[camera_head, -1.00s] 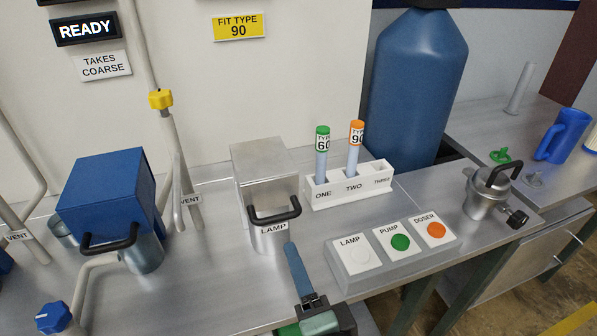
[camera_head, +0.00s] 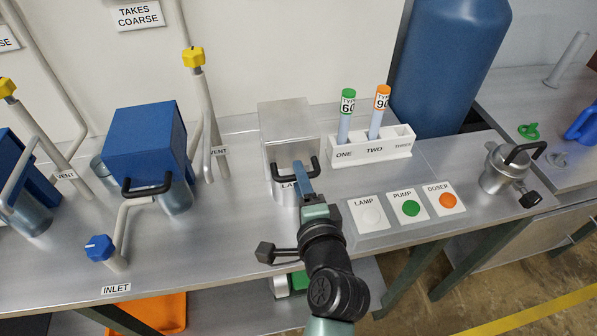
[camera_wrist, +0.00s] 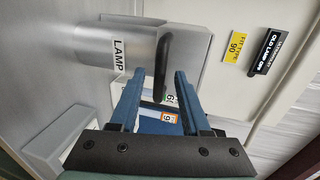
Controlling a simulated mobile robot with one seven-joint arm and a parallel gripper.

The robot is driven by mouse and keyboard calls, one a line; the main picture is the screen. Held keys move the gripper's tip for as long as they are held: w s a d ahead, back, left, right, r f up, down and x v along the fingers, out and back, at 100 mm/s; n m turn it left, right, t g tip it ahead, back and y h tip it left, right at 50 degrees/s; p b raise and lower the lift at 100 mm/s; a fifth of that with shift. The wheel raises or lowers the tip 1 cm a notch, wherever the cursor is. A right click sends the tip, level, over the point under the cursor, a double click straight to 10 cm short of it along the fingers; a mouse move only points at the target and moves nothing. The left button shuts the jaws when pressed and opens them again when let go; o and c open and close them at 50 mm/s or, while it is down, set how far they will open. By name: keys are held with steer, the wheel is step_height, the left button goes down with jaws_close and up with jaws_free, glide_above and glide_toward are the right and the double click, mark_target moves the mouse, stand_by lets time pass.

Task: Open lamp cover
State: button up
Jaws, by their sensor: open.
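The lamp cover (camera_head: 289,122) is a silver metal box with a black bar handle (camera_head: 313,172) on its front, standing on the metal bench. It looks closed. In the wrist view the cover (camera_wrist: 176,48) shows beside a LAMP label, with the black handle (camera_wrist: 164,62) reaching down between the finger ends. My gripper (camera_head: 299,168) is at the front of the cover, and its blue finger hides part of the handle and label. In the wrist view my gripper (camera_wrist: 158,76) has its two blue fingers apart, either side of the handle, with no clear grip on it.
A white rack (camera_head: 371,147) with green-capped and orange-capped tubes stands right of the cover. A button panel (camera_head: 404,212) with LAMP, PUMP and DOSER is in front of it. A blue box (camera_head: 146,140) and a vent pipe (camera_head: 207,110) stand to the left.

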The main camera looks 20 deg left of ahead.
steer(key=shift+x, duration=1.05)
jaws_close()
stand_by(0.7)
